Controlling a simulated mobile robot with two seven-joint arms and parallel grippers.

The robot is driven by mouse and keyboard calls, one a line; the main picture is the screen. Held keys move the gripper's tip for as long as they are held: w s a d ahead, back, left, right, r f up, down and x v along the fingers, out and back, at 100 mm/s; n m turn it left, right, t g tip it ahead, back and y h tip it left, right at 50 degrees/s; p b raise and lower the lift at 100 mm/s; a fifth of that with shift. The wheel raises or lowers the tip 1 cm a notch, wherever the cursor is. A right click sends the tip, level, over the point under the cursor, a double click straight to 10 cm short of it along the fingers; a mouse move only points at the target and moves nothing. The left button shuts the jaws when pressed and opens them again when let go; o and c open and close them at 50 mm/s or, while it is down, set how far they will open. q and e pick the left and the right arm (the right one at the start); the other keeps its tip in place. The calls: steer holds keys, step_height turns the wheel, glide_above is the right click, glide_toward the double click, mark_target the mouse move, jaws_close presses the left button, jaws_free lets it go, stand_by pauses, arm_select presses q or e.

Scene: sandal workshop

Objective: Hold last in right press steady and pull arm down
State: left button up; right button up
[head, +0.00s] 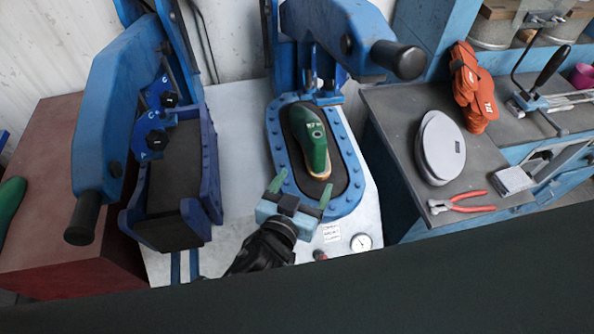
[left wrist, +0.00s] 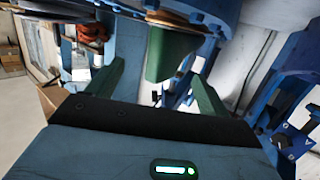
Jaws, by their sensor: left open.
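The green last (head: 315,150) lies on the dark pad of the right press (head: 349,158), inside its blue studded rim. The right press's blue arm (head: 335,28) is raised above the back of the pad, with a black handle (head: 398,60) at its end. My left gripper (head: 301,188) is open at the front rim of this press, just short of the last's front end. In the left wrist view, the green last (left wrist: 168,55) shows beyond and between the two spread fingers; I see no grip on it. My right gripper is in neither view.
On the right bench are an oval grey pad (head: 440,148), red-handled pincers (head: 460,202) and orange pieces (head: 470,88). A gauge (head: 361,242) sits at the press's front.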

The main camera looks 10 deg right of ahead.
mark_target(316, 164)
arm_select(q)
steer(key=shift+s, duration=0.2)
steer(key=shift+w+d, duration=0.15)
steer(key=b+x, duration=0.1)
steer(key=x, duration=0.1)
steer(key=shift+w+d+f, duration=0.15)
steer(key=shift+w+f, duration=0.05)
steer(key=shift+b+x, duration=0.45)
steer(key=shift+x, duration=0.8)
steer(key=shift+w+d+r, duration=0.1)
steer(key=shift+w+d, duration=0.05)
steer(key=shift+w, duration=0.15)
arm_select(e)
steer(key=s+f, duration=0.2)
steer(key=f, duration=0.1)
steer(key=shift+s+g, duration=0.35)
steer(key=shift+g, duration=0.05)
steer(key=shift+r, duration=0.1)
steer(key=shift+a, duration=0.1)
